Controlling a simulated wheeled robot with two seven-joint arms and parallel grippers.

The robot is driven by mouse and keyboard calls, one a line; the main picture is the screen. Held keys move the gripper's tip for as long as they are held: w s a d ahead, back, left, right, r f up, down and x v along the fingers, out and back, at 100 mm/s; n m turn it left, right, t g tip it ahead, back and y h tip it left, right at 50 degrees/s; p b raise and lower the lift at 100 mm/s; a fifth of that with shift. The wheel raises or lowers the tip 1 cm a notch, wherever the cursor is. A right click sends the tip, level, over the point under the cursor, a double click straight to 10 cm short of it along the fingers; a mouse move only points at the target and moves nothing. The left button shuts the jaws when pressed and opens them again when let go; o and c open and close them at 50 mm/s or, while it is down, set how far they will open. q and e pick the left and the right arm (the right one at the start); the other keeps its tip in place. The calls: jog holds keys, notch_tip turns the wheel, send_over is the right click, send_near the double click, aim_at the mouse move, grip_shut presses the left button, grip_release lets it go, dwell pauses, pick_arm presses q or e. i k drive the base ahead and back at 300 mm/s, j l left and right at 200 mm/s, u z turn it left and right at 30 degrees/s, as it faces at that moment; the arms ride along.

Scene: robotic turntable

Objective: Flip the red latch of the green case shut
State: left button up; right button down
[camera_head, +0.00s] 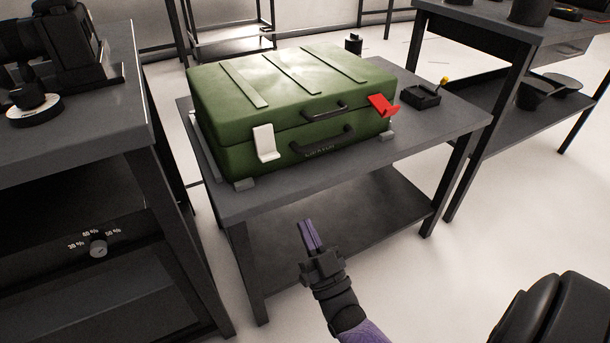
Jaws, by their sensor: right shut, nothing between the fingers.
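The green case (295,90) lies flat with its lid down on a dark table (290,185). The red latch (383,106) is at the front right of the case and sticks outward from it, tilted. A white latch (265,142) is at the front left and stands closer to the case front. Two dark handles are between the latches. My right gripper (309,234) is in front of the table, below and left of the red latch, and apart from the case. Its purple fingers are together and hold nothing. My left gripper is out of view.
A small black box with a yellow-topped lever (424,94) stands right of the case. A dark cabinet with a knob (98,246) is at the left, carrying a camera-like device (55,40). Another table (500,30) is at the back right. Space in front of the case is clear.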

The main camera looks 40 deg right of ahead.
aim_at(379, 102)
jog(key=k+j, duration=0.15)
jog(key=k, duration=0.35)
jog(key=k+j, duration=0.2)
jog(key=k, duration=0.3)
